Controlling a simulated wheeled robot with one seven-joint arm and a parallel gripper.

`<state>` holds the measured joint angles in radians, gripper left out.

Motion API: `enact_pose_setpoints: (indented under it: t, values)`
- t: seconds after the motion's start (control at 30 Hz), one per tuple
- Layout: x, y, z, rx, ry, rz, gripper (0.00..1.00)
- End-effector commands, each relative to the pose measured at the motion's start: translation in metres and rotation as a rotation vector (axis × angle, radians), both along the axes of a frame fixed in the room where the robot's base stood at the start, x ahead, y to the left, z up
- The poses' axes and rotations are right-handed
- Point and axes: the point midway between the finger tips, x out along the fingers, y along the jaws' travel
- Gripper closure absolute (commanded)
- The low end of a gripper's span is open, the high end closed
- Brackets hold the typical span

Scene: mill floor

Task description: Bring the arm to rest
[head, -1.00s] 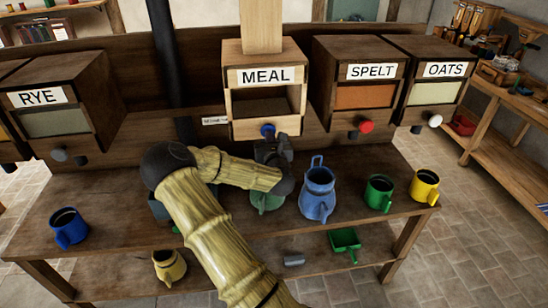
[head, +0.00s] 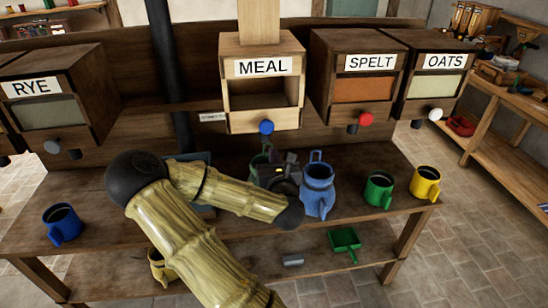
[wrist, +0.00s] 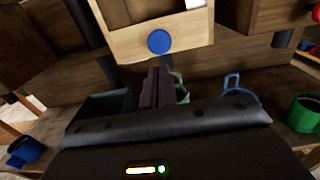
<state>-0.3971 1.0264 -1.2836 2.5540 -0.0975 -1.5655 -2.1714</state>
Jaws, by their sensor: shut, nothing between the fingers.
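My gripper (wrist: 157,88) shows in the wrist view with its two dark fingers together and nothing between them. In the head view my gripper (head: 262,158) is over the bench, below the MEAL bin (head: 262,119) and left of the blue pitcher (head: 318,185). The blue knob (head: 266,127) of the MEAL bin is above the fingers, apart from them; it also shows in the wrist view (wrist: 159,41). A green vessel (wrist: 181,88) stands just behind the fingers, partly hidden by them.
A blue mug (head: 63,224) stands at the left of the bench, a green mug (head: 379,190) and a yellow mug (head: 425,184) at the right. A green scoop (head: 345,240) and a grey cylinder (head: 292,260) lie on the lower shelf. A dark post (head: 165,70) rises behind.

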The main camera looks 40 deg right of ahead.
Motion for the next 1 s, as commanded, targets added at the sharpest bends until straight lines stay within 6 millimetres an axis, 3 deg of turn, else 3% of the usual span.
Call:
enact_pose_setpoints:
  t: [0.4, 0.53, 0.77, 0.87, 1.0]
  values:
    - [0.0, 0.0, 0.0, 0.003, -0.001, -0.002, 1.0]
    - [-0.002, -0.005, -0.008, 0.094, -0.017, -0.034, 1.0]
    - [-0.016, -0.014, -0.056, 0.635, -0.125, -0.236, 1.0]
    - [-0.022, -0.004, -0.081, 0.921, -0.183, -0.352, 1.0]
    - [-0.029, 0.023, -0.108, 1.288, -0.255, -0.523, 1.0]
